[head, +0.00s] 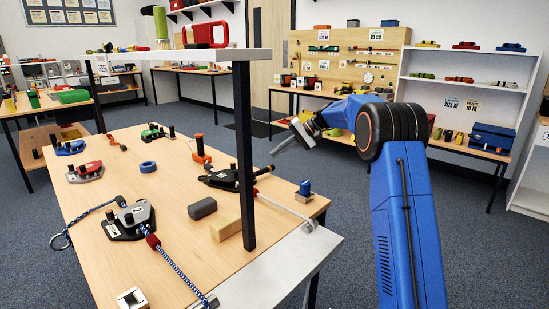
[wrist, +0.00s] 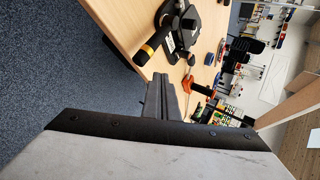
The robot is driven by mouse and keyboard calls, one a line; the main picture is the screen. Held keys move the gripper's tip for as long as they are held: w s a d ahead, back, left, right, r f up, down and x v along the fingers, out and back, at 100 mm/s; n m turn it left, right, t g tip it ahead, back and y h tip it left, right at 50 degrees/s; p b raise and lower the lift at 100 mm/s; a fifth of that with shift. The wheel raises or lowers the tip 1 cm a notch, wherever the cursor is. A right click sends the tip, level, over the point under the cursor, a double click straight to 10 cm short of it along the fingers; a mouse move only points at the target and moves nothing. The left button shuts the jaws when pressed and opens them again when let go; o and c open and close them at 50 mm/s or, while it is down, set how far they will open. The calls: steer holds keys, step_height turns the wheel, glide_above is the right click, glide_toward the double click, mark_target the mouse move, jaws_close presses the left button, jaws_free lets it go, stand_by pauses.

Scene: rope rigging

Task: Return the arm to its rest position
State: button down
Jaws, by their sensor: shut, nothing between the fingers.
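My blue arm (head: 400,225) stands at the right in the head view, bent at a black and orange joint. Its end reaches left to my gripper (head: 280,146), which is in the air right of the bench's far right side and touches nothing that I can see. In the wrist view the two dark fingers (wrist: 161,82) lie together with nothing between them.
The wooden bench (head: 175,215) carries clamps, a blue-white rope (head: 178,270), a grey block and a wooden block. A raised shelf (head: 190,54) on a black post (head: 243,150) stands over it. White shelves (head: 470,90) stand behind my arm. Carpet is clear beyond the bench.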

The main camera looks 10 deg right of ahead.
steer(key=shift+v, duration=0.85)
steer(key=shift+d, duration=0.1)
steer(key=s+d+r+t+h, duration=0.1)
steer(key=s+r+h, duration=0.15)
steer(key=s, duration=1.35)
steer(key=s+r+h, duration=0.2)
steer(key=s+h, duration=0.1)
steer(key=s, duration=1.4)
steer(key=s+d+f+h, duration=0.1)
steer(key=s+f, duration=0.3)
steer(key=s, duration=0.5)
steer(key=s+d+f+n+t+h, duration=0.1)
steer(key=s+d+f+h, duration=0.1)
steer(key=s, duration=0.8)
steer(key=s+d+f+t+h, duration=0.1)
steer(key=s+d+f, duration=0.3)
steer(key=s, duration=0.5)
step_height(320, 180, down, 2)
steer(key=shift+s+f+n+h, duration=0.1)
steer(key=shift+s+n+h, duration=0.2)
steer(key=shift+h, duration=0.15)
steer(key=shift+s+d, duration=0.15)
steer(key=shift+d, duration=0.05)
